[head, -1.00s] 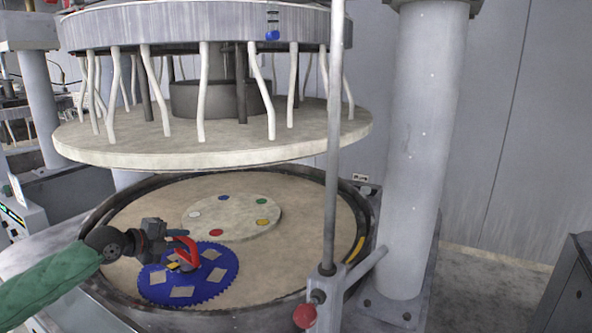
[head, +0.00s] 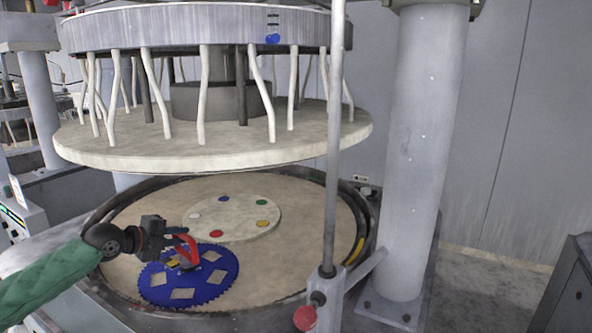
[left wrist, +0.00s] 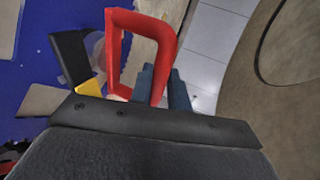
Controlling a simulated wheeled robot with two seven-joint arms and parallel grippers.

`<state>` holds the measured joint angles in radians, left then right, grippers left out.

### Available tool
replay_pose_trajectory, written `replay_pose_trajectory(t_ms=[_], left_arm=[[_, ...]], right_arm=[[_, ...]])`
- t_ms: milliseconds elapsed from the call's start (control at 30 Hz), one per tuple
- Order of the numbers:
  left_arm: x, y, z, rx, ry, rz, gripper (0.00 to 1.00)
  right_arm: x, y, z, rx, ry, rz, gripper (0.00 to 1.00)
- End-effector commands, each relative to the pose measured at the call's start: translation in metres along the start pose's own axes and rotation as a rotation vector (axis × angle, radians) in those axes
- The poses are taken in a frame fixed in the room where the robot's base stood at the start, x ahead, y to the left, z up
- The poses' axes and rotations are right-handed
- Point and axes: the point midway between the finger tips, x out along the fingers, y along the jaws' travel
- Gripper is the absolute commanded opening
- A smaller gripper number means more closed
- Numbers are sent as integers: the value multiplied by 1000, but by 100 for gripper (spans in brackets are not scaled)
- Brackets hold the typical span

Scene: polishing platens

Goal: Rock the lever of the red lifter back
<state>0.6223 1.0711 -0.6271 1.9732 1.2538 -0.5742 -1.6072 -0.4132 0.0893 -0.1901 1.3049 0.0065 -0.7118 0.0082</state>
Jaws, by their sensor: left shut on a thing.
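The red lifter (head: 188,250) is over the upper left part of the blue toothed disc (head: 222,284) in the head view. My left gripper (head: 178,235) is shut on the lifter's red handle. In the left wrist view the red handle (left wrist: 138,20) rises as a loop, and the blue-grey fingers (left wrist: 160,88) close around one leg of it. A black flat piece (left wrist: 70,55) and a yellow piece (left wrist: 92,88) sit to the left of the handle; I cannot tell which is the lever. The lifter's underside is hidden, so contact with the disc is unclear.
The disc lies on the beige lower platen (head: 310,215), beside a pale round centre plate (head: 245,222) with coloured dots. The raised upper platen (head: 230,152) hangs above. A vertical rod (head: 333,150) with a red knob (head: 305,318) and a thick grey column (head: 425,150) stand to the right.

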Motion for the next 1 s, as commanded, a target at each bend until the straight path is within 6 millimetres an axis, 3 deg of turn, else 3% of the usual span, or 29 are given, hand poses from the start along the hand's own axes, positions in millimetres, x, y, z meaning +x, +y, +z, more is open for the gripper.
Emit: replay_pose_trajectory(t_ms=[1000], left_arm=[[-11, -30, 0, 1, -1, -3, 0]], right_arm=[[-13, 0, -2, 0, 0, 0, 36]])
